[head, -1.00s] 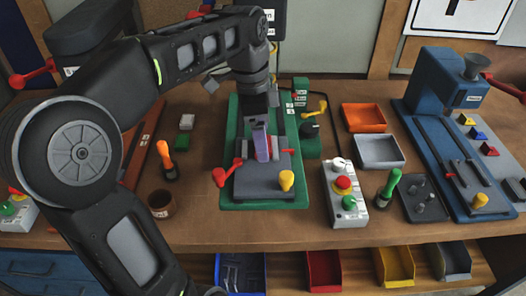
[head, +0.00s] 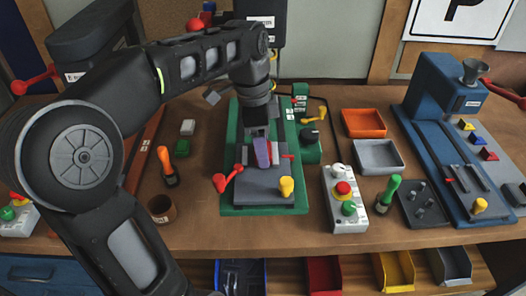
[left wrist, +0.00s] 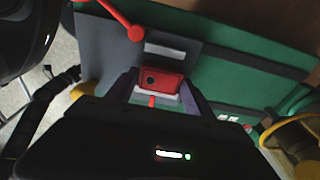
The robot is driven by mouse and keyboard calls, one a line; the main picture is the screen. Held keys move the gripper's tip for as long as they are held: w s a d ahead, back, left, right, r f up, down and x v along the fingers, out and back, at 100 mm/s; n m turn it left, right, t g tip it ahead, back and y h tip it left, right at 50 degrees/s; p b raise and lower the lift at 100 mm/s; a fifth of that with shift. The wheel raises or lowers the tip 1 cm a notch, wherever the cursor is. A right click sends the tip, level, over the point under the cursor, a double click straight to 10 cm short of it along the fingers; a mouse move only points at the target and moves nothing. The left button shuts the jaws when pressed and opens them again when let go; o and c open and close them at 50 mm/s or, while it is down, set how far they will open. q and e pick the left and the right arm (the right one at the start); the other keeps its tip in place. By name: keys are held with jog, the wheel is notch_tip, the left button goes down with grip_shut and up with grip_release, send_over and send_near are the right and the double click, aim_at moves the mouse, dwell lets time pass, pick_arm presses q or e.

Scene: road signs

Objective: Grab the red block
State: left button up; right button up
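The red block (left wrist: 162,79), with a dark round spot on its face, sits in a pale holder on the grey fixture in the left wrist view. My left gripper (left wrist: 160,90) has its fingers spread, one on each side of the block. Any contact between fingers and block is hard to tell. In the head view my left gripper (head: 262,152) points down over the grey fixture (head: 262,195) on the green base (head: 232,205). Its purple-toned finger hides the block there. My right gripper is not in view.
A red-ball lever (head: 220,182) and a yellow knob (head: 286,186) stand on the fixture's near side. A button box (head: 345,205) is to the right, with orange (head: 363,122) and grey (head: 378,156) trays behind it. An orange-handled tool (head: 166,165) and brown cup (head: 161,208) are left.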

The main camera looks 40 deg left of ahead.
pick_arm(q)
jog(key=c, duration=1.1)
jog(key=shift+r, duration=0.5)
notch_tip(320, 180, up, 9)
jog(key=p, duration=0.7)
